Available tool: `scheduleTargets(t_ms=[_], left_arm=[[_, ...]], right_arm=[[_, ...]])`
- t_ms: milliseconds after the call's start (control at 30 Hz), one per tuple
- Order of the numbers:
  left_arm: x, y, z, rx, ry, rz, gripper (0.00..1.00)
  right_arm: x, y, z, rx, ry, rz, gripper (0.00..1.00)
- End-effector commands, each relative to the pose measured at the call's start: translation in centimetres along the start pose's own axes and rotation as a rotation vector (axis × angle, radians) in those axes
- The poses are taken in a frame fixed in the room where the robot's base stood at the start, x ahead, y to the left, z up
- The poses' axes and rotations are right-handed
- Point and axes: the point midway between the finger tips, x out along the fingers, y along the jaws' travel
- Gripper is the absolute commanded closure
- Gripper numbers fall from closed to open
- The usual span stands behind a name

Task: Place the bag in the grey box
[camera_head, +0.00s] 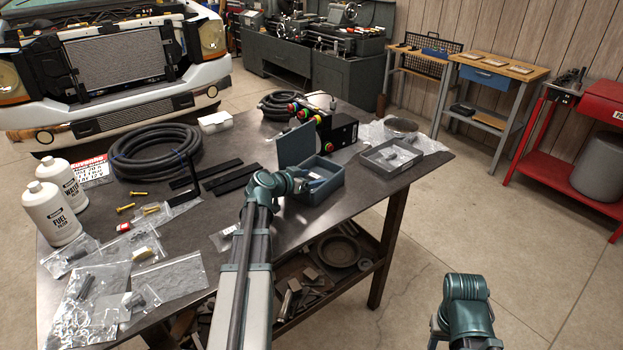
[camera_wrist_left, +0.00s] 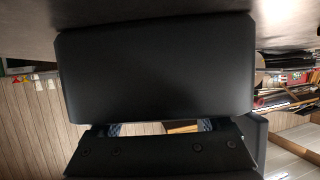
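A blue-grey box (camera_head: 325,192) with its lid (camera_head: 297,146) standing open is near the table's right front edge. My left gripper (camera_head: 304,183) is at the left side of this box, close to its rim; whether it touches is unclear. In the left wrist view a dark flat panel (camera_wrist_left: 155,70), probably the lid, fills the upper middle. The fingertips there (camera_wrist_left: 160,127) look apart, with nothing seen between them. Clear plastic bags with small parts (camera_head: 90,290) lie at the table's left front. A small bag (camera_head: 224,237) lies left of my left arm.
A grey open tray (camera_head: 372,168) with a small bagged item stands right of the box. Behind are a black control box (camera_head: 343,132), black strips (camera_head: 235,180) and a coiled hose (camera_head: 155,150). Two white bottles (camera_head: 50,212) stand at left.

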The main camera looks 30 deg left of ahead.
Motion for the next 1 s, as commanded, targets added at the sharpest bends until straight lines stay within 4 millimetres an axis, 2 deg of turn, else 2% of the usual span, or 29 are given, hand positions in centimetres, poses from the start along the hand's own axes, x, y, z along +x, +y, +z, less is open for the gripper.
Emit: scheduleTargets(t_ms=[167,267,500,700,833,1000], left_arm=[[-0.1,0.0,-0.3,0.0,0.0,0.0,0.19],[-1.4,0.0,-0.3,-0.002,0.0,-0.002,0.19],[-6.5,0.1,-0.5,-0.002,0.0,-0.003,0.19],[-9.9,0.1,-0.4,-0.001,0.0,-0.003,0.19],[-11.3,0.1,-0.3,-0.001,0.0,-0.001,0.19],[-12.1,0.0,-0.2,-0.001,0.001,-0.001,0.19]], right_arm=[[-0.3,0.0,0.0,0.0,0.0,0.0,0.5],[-0.9,0.1,0.1,0.0,0.0,0.0,0.5],[-2.9,0.3,0.2,0.0,0.0,0.0,0.5],[-4.1,0.4,0.2,0.0,0.0,0.0,0.5],[-4.6,0.4,0.3,0.0,0.0,0.0,0.5],[-4.8,0.5,0.3,0.0,0.0,0.0,0.5]])
